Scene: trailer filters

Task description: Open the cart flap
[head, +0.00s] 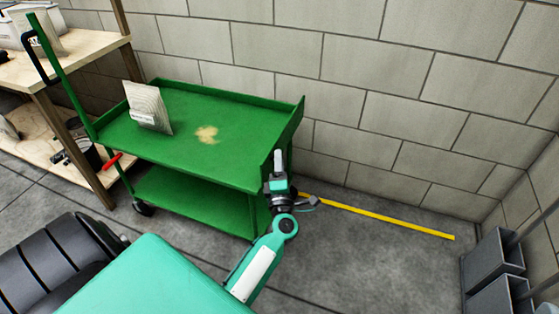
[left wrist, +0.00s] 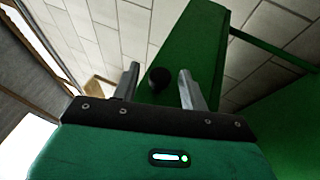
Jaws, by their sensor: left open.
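The green cart (head: 190,120) stands against the block wall in the head view. A raised green panel at its right end, which looks like the flap (head: 289,126), stands up from the top deck. My left gripper (head: 279,162) is at the near right corner of the cart, beside this panel. In the left wrist view my left gripper (left wrist: 158,82) is open, with two grey fingers apart. A green panel (left wrist: 205,45) and a dark round part (left wrist: 159,76) show beyond and between the fingers. Whether the fingers touch anything cannot be told. My right gripper is not in view.
A white pleated filter (head: 150,107) stands on the cart's top deck beside a pale worn patch. A wooden shelf (head: 80,50) is at the left. A yellow floor line (head: 385,217) and grey bins (head: 492,268) are at the right. Floor between them is clear.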

